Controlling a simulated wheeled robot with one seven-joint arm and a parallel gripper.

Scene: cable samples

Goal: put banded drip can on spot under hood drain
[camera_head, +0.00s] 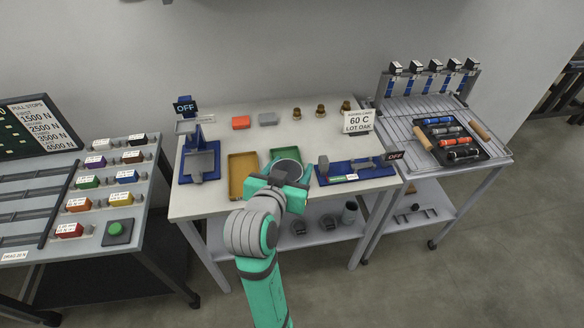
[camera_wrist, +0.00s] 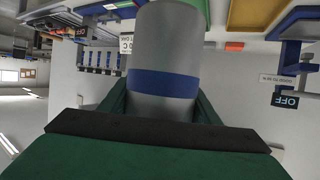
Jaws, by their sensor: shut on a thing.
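My gripper (camera_head: 282,180) is shut on a grey cylindrical can with a blue band. The banded can (camera_wrist: 165,60) fills the middle of the wrist view, between the dark green fingers. In the head view the gripper is over the front middle of the white table, and only a grey round part of the can (camera_head: 287,166) shows beyond it. Whether the can touches anything below is hidden. I cannot make out the hood drain or a marked spot under it. Another grey can (camera_head: 349,212) stands on the table's lower shelf.
On the white table (camera_head: 222,118) are a yellow tray (camera_head: 236,190), a green tray (camera_head: 279,154), a blue press (camera_head: 201,160) and a blue fixture (camera_head: 355,170). A wire rack (camera_head: 401,133) stands right; a stand with coloured blocks (camera_head: 90,214) stands left.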

